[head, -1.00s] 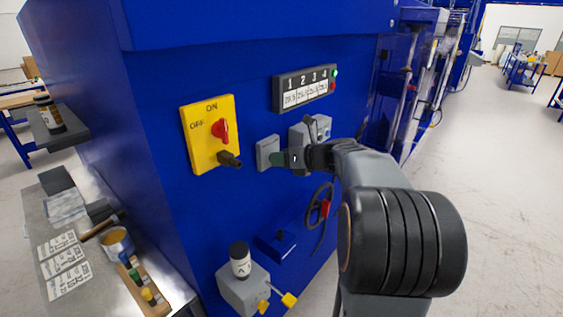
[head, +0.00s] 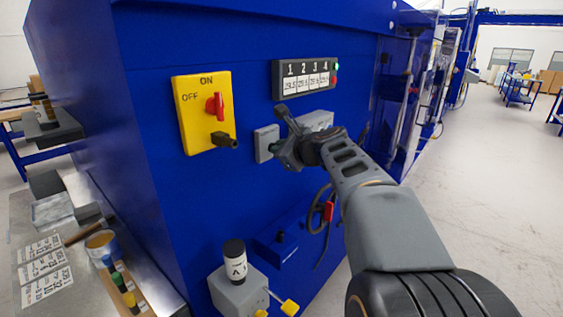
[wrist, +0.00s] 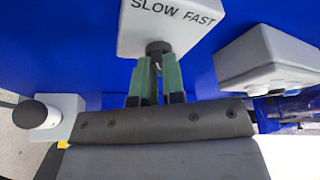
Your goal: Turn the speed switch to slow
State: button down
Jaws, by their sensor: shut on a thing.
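The speed switch is a light grey box (wrist: 165,25) marked SLOW and FAST, with a small black knob (wrist: 158,47) at its lower middle in the wrist view. My gripper (wrist: 158,70) is shut on the knob, with one green fingertip on each side of it. The fingers cover much of the knob, so I cannot tell which word it points at. In the head view the grey box (head: 266,143) sits on the blue wall right of the yellow panel, and my gripper (head: 279,149) reaches it from the right, tilted.
A yellow ON/OFF panel (head: 196,112) with a red knob is left of the switch. A numbered display (head: 305,78) is above. Another grey box (wrist: 270,58) is close on the right in the wrist view.

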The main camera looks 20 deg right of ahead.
jog(key=shift+a+f+n+t+h+b, duration=0.1)
jog(key=shift+f+n+t+h+b, duration=0.25)
jog(key=shift+n+b, duration=0.85)
jog(key=shift+r+h+b, duration=0.25)
jog(key=shift+b, duration=0.3)
jog(key=c, duration=1.4)
grip_release()
jog(key=shift+w, duration=0.1)
jog(key=shift+o, duration=1)
jog(key=shift+w+f, duration=0.1)
jog(key=shift+w, duration=0.05)
jog(key=shift+s, duration=0.2)
jog(key=b+v, duration=0.1)
jog(key=v, duration=1.2)
jog(key=shift+s, duration=0.35)
